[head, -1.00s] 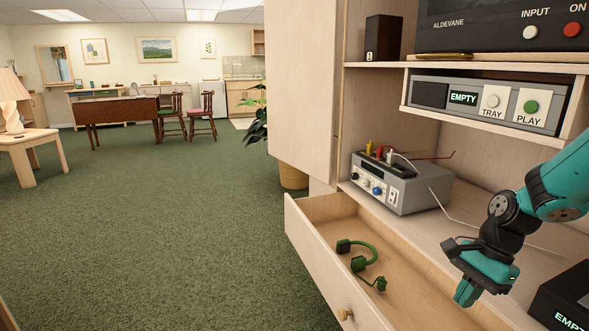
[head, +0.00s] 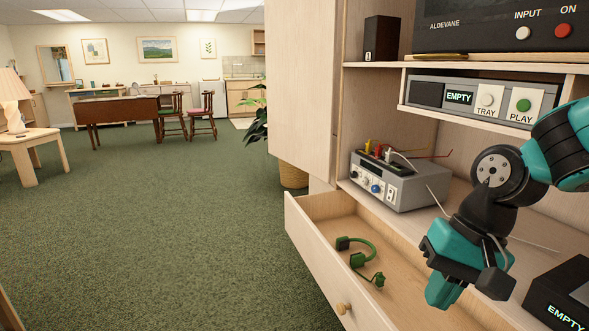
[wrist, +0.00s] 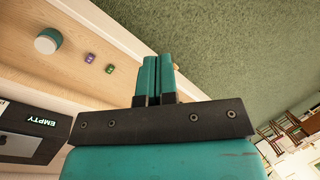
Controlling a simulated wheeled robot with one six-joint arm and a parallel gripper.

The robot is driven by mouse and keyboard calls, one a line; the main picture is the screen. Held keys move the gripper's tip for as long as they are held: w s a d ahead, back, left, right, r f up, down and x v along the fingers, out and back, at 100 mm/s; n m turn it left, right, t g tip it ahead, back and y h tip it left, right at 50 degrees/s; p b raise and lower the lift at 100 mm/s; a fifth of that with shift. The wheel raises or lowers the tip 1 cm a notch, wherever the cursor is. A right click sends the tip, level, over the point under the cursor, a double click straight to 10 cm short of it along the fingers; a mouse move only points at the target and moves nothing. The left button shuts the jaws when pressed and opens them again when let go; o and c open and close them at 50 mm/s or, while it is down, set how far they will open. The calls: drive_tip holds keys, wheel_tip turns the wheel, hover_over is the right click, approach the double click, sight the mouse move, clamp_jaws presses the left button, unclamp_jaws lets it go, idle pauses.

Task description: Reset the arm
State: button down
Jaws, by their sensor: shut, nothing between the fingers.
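My gripper (head: 440,292) is teal and black and hangs at the right in the head view, in front of the shelf unit and over the right part of the open drawer. In the wrist view its two teal fingers (wrist: 152,80) lie side by side, shut with nothing between them. My arm bends down to it from the right edge of the head view.
The open drawer (head: 310,237) holds a green headset (head: 362,257). A grey device (head: 392,183) with plugs stands on the shelf behind. A black box marked EMPTY (head: 552,300) is at lower right. The wrist view shows a white-and-green round item (wrist: 47,41). Green carpet lies open at left.

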drive_tip(key=s+a+r+n, duration=0.2)
drive_tip(key=s+a+n, duration=0.1)
drive_tip(key=s+n, duration=0.25)
drive_tip(key=s+a+r+n, duration=0.2)
drive_tip(key=s+r+n, duration=0.15)
drive_tip(key=s, duration=0.35)
wheel_tip(320, 180, up, 21)
drive_tip(key=p, duration=2.3)
drive_tip(key=shift+w+a+r+t, duration=0.2)
drive_tip(key=shift+w+t, duration=0.1)
drive_tip(key=shift+w, duration=0.1)
